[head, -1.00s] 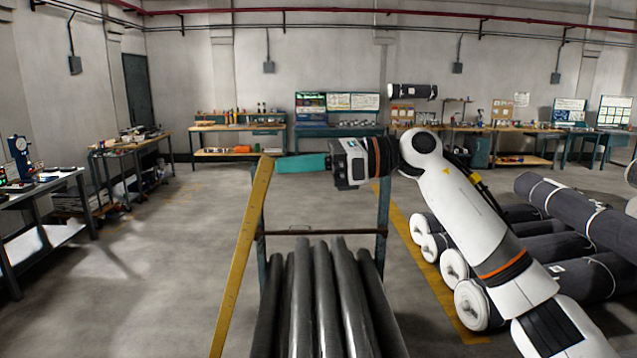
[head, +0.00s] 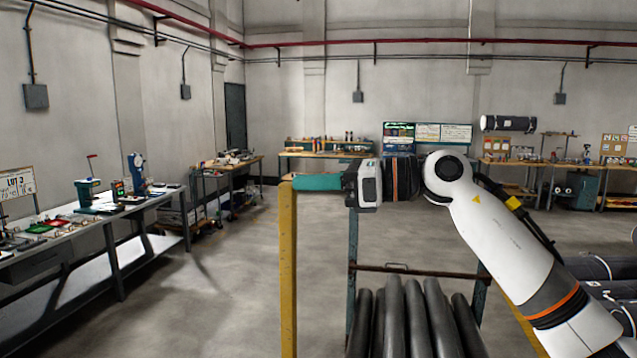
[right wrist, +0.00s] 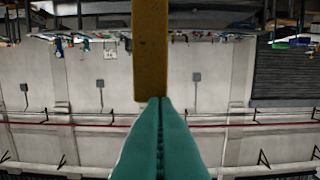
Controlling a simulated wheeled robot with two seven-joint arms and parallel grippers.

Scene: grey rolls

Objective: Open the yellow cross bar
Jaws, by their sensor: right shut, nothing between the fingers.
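The yellow cross bar (head: 288,268) runs from the bottom of the head view up to my right gripper. It stands clear of the rack (head: 353,255), to its left. My right gripper (head: 295,183) has teal fingers that are shut with nothing between them. Its fingertips are at the bar's far end in the head view; I cannot tell whether they touch it. In the right wrist view the bar (right wrist: 151,50) shows just beyond the closed fingertips (right wrist: 161,100). My left gripper is out of view.
Several dark grey rolls (head: 415,322) lie in the rack. More large rolls (head: 597,266) lie at the right. A workbench (head: 110,225) stands along the left wall, and benches line the back. The floor left of the bar is clear.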

